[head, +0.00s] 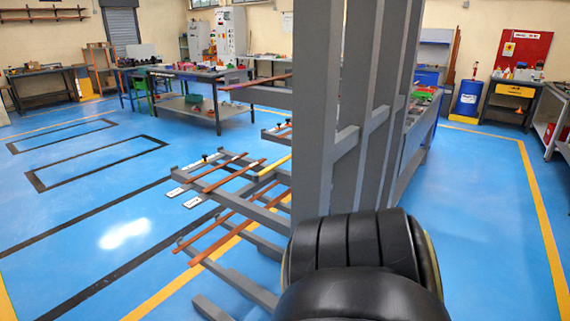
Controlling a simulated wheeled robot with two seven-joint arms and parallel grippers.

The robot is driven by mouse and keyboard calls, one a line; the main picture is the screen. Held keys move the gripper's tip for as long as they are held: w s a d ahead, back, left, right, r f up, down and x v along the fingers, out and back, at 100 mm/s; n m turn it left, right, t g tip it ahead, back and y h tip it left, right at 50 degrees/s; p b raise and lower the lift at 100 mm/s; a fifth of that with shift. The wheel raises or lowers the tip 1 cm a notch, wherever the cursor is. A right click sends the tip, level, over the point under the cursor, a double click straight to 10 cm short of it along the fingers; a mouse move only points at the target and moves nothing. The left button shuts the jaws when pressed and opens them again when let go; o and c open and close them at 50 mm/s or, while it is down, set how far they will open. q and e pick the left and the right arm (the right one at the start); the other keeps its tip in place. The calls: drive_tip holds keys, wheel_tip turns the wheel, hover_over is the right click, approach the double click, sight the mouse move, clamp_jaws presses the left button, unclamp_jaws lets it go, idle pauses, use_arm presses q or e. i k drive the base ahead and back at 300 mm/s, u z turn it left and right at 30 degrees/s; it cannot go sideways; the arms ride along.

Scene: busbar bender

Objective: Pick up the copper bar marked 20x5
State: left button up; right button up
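Copper bars lie across the grey arms of a cantilever rack (325,110). Two short bars, one left (212,168) and one right (234,176), rest on an upper tier. Longer copper bars (232,227) rest on a lower tier. White tags (197,201) hang at the ends of some rack arms, but their writing is too small to read, so I cannot tell which bar is marked 20x5. The rack's uprights hide part of the tiers. Neither of my grippers is in view; a black rounded part at the bottom looks like my own arm.
The rack's arms jut out to the left, and its uprights block the middle. A workbench (200,76) with items stands behind at the left. A blue drum (467,98) and a yellow-drawer bench (512,92) stand at the back right. The blue floor (480,220) is clear at right.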

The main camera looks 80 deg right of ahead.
sight(211, 170)
drive_tip(key=z, duration=1)
drive_tip(key=i, duration=2.2)
drive_tip(key=z, duration=2.85)
